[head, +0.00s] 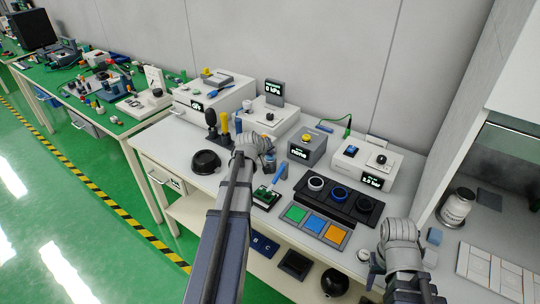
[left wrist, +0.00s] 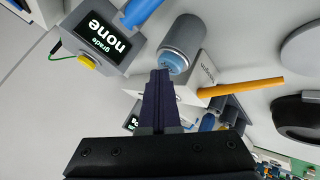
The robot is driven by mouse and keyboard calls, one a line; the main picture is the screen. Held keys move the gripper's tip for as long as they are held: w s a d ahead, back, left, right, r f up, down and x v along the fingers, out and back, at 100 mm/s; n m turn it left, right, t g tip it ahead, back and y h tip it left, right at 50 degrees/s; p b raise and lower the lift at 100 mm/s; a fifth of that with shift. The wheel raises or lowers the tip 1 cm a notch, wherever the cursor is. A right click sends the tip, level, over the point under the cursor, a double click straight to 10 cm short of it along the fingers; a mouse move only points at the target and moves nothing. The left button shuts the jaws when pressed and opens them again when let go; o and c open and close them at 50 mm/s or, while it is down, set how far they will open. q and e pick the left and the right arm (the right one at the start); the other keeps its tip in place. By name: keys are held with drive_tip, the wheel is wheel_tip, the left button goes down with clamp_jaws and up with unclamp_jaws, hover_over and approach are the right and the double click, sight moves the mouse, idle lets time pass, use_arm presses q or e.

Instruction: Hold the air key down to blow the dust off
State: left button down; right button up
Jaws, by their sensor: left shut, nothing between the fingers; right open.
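My left gripper (head: 250,142) is above the white bench, reaching over its middle; its fingertips are mostly hidden by the wrist in the head view. In the left wrist view its dark fingers (left wrist: 157,98) are shut with nothing between them. Close to the fingertips there is a grey cylinder with a light-blue top (left wrist: 182,44); I cannot tell whether they touch. No label marks an air key. A box reading "2.0 bar" (head: 376,181) has a blue button and a black knob. My right gripper (head: 400,238) is open and empty over the bench's right front.
A grey box reading "none" (head: 308,150) stands right of my left gripper. A green board (head: 266,197) and coloured pads (head: 317,224) lie in front. A black dish (head: 206,162) is at left. A "0 kPa" display (head: 273,90) stands behind.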

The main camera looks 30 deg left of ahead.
sight(269, 158)
use_arm(q)
drive_tip(key=shift+r+p, duration=0.8)
drive_tip(key=shift+r, duration=0.05)
drive_tip(key=shift+r, duration=0.1)
wheel_tip(269, 158, up, 5)
drive_tip(key=p, duration=0.5)
